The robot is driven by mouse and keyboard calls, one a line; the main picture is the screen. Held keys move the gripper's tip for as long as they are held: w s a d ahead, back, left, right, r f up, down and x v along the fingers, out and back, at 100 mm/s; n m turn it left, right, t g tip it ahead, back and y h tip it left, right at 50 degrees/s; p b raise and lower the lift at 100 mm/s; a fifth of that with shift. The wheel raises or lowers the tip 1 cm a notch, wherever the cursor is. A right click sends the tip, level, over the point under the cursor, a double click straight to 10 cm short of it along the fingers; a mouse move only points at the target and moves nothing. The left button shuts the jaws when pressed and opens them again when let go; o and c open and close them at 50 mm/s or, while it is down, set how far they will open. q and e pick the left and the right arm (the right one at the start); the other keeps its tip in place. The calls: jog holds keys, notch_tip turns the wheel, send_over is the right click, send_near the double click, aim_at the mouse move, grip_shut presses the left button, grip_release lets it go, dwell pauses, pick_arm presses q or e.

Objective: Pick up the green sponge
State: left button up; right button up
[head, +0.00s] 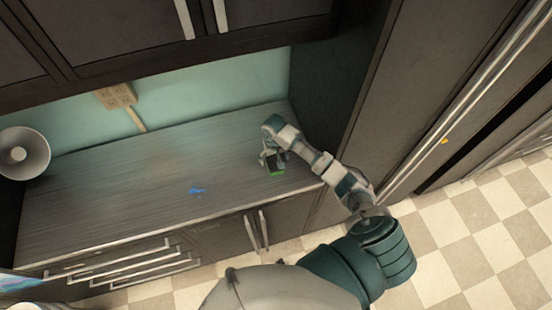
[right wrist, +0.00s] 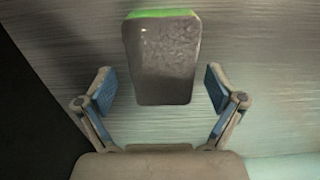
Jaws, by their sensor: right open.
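The green sponge (head: 278,170) lies on the counter near its right end in the head view, with a dark top and a green edge. In the right wrist view the sponge (right wrist: 162,60) shows a dark grey face with a strip of green at the far end. My right gripper (head: 265,160) is over the counter right beside the sponge, and partly covers it in the head view. In the wrist view my right gripper (right wrist: 160,88) is open, with its blue-padded fingers apart on either side of the sponge's near end and not touching it. My left gripper is not in view.
The grey counter (head: 120,185) is mostly clear, with a small blue item (head: 197,190) near its middle. A round grey object (head: 22,153) is at the left end. A tall dark cabinet side (head: 325,90) rises close to the right of my gripper.

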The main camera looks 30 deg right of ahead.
jog(key=shift+s+r, duration=0.15)
jog(key=shift+s, duration=0.05)
jog(key=shift+s+a+r, duration=0.25)
jog(key=shift+a, duration=0.1)
jog(key=c, duration=0.8)
jog(key=shift+a, duration=0.1)
jog(key=shift+c, duration=1.2)
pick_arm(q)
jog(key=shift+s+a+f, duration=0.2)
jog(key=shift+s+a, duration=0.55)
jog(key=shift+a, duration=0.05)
pick_arm(e)
jog(key=shift+w+f, duration=0.1)
